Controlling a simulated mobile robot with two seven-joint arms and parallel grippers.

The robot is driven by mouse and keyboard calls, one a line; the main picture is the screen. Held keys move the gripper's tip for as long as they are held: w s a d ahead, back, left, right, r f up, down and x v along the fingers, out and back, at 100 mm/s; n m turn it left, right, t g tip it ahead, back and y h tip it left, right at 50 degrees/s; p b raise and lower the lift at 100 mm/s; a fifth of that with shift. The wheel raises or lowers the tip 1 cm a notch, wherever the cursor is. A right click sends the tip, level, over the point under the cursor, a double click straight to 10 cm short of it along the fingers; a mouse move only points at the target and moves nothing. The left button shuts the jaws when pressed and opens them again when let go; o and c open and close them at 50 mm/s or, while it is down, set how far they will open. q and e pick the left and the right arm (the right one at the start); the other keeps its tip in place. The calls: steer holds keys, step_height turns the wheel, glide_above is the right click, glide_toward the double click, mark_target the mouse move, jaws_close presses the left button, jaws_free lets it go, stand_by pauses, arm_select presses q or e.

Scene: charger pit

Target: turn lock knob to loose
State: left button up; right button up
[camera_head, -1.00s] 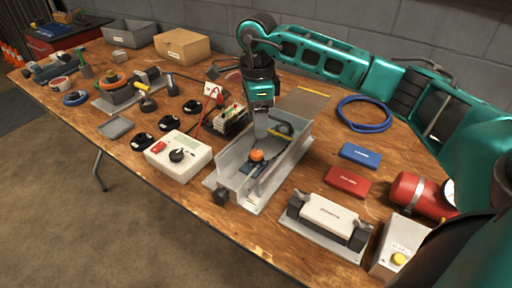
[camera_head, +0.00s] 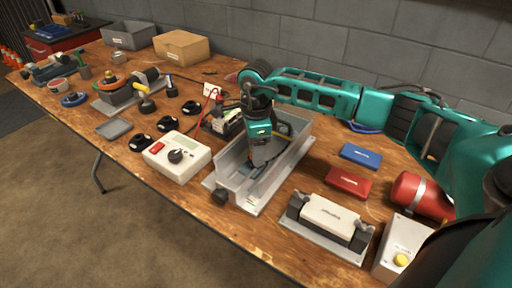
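A grey metal channel-shaped fixture (camera_head: 240,196) stands at the middle of the table. The orange knob inside it is now hidden behind my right gripper. My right gripper (camera_head: 258,164) points down into the fixture, over where the orange knob was. Its fingers are dark and merge with the fixture's interior, so I cannot tell whether they are open, shut or touching the knob. My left gripper is not in view.
A white block in a grey holder (camera_head: 329,215), a red box (camera_head: 348,182) and a blue box (camera_head: 361,156) lie to the right. A red cylinder (camera_head: 418,194) is at the far right.

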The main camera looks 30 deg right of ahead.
steer(key=c, duration=0.8)
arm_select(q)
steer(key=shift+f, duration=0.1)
